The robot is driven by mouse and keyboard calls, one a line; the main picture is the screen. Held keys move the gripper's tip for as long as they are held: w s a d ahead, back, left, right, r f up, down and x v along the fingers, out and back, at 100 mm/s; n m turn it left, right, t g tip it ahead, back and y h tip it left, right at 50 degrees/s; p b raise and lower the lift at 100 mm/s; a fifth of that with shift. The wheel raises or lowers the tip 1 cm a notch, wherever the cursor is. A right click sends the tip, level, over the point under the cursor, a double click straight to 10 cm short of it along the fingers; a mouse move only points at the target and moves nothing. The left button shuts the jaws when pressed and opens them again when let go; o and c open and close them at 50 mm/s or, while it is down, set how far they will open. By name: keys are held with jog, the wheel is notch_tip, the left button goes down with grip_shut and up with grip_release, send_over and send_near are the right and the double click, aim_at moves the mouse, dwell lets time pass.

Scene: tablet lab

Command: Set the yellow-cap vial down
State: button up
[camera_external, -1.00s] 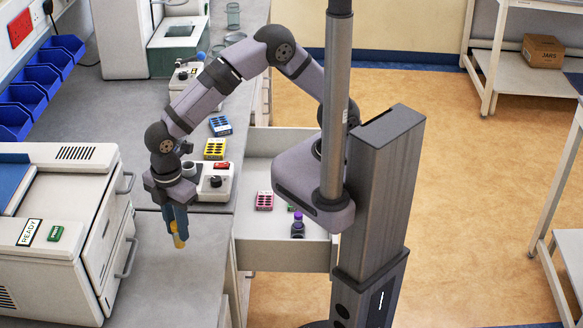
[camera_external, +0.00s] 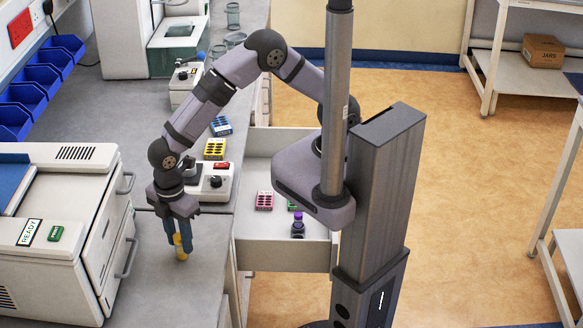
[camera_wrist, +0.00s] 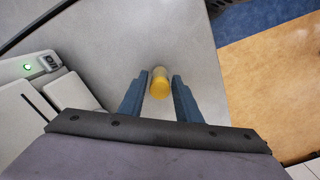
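The yellow-cap vial (camera_external: 181,250) is on the grey bench top in front of the white machine, and looks upright. My gripper (camera_external: 178,238) points down over it, with its two blue fingers on either side of the vial's upper part. In the wrist view the round yellow cap (camera_wrist: 160,82) lies between the fingertips of my gripper (camera_wrist: 160,78). Narrow gaps show between the cap and the fingers, so the gripper looks open around the vial.
The white machine (camera_external: 62,215) with handles stands close on the left. A small device (camera_external: 215,183) and a yellow rack (camera_external: 214,149) sit behind my gripper. An open drawer (camera_external: 285,255) to the right holds a pink rack (camera_external: 264,201) and a purple-cap bottle (camera_external: 298,226). Bench front is clear.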

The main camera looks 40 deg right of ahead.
aim_at(179, 236)
jog(key=shift+o, duration=0.5)
jog(key=shift+r, duration=0.45)
notch_tip(179, 236, up, 12)
jog(key=b, duration=0.2)
jog(key=shift+f, duration=0.25)
